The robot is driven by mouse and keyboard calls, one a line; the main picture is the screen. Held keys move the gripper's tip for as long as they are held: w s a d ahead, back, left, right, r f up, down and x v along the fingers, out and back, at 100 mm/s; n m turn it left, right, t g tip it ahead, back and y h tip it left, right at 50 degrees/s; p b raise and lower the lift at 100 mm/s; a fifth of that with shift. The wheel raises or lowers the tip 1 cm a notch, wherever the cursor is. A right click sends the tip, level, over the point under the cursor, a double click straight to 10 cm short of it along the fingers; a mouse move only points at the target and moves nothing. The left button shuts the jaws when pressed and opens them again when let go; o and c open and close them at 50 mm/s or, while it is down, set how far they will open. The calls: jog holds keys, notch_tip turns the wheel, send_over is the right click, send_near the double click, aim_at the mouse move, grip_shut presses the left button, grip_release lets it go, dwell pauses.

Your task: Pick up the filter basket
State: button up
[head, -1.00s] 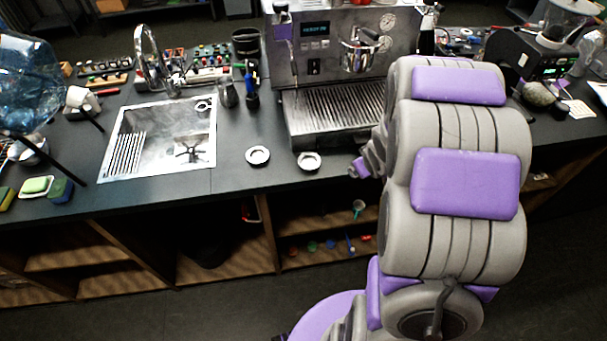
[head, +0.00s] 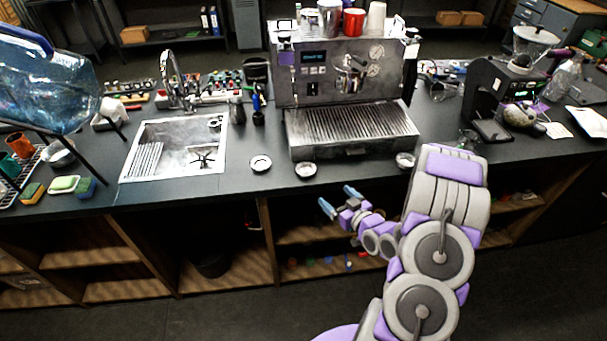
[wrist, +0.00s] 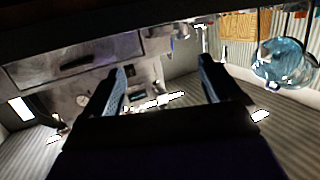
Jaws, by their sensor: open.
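Small round metal pieces that look like filter baskets lie on the dark counter in the head view. One (head: 261,163) is right of the sink, a second (head: 306,169) is at the front left of the coffee machine's drip tray, and a third (head: 405,160) is at its front right. I cannot tell which is the basket meant. My gripper (head: 339,199) is in front of the counter edge, apart from all of them, its blue fingers spread and empty. In the wrist view both fingers of my gripper (wrist: 162,76) stand apart with nothing between them.
The coffee machine (head: 335,72) stands at the back with cups on top. A grinder (head: 495,95) stands at right. Open shelves (head: 230,265) lie below the counter.

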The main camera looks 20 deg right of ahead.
jog(key=b, duration=0.1)
send_near(312, 174)
jog(key=x, duration=0.5)
jog(key=shift+w+f, duration=0.1)
jog(key=shift+f, duration=0.1)
jog(key=shift+b+x, duration=0.75)
jog(key=shift+x, duration=2.1)
jog(key=shift+r, duration=0.15)
jog(key=shift+c, duration=0.3)
jog(key=c, duration=0.8)
jog(key=shift+c, duration=0.2)
